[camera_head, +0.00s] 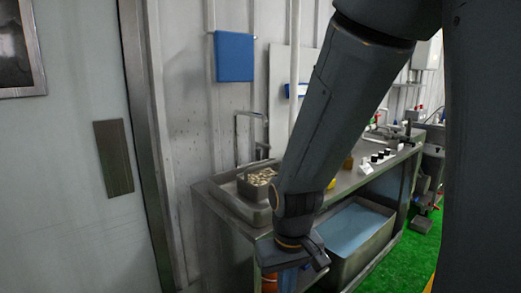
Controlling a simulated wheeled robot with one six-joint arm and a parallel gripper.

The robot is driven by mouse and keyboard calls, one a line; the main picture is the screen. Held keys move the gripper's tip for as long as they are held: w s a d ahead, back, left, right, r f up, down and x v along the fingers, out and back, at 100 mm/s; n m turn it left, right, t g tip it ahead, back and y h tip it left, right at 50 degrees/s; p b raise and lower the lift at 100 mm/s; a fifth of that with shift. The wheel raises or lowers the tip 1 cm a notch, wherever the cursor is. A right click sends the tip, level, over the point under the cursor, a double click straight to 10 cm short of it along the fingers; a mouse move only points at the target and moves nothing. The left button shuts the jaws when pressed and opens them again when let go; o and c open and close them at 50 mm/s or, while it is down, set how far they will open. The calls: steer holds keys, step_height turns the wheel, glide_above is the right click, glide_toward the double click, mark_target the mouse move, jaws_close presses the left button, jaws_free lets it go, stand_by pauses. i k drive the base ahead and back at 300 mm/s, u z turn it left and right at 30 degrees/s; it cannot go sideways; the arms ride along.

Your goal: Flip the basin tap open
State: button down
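The tap (252,113) is a thin grey metal pipe that rises at the back of the basin and bends over, against the white wall. Its handle is too small to make out clearly. The basin (222,197) is a metal sink set in the left end of a steel counter, with a dark box of pale pieces (257,176) in it. My gripper (318,262) hangs low at the counter's front edge, below and to the right of the basin, well apart from the tap. Its fingers are dark and seen edge-on, so their opening is unclear. My arm hides part of the counter.
A grey bin with a blue inside (352,228) stands below the counter. Several small dark-topped items (376,157) stand on the counter's right part. A blue box (234,56) hangs on the wall above the tap. A pale door (80,180) stands at left.

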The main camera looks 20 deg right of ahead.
mark_target(258, 145)
steer(key=u, duration=1.5)
steer(key=i, duration=1)
steer(key=z, duration=2.1)
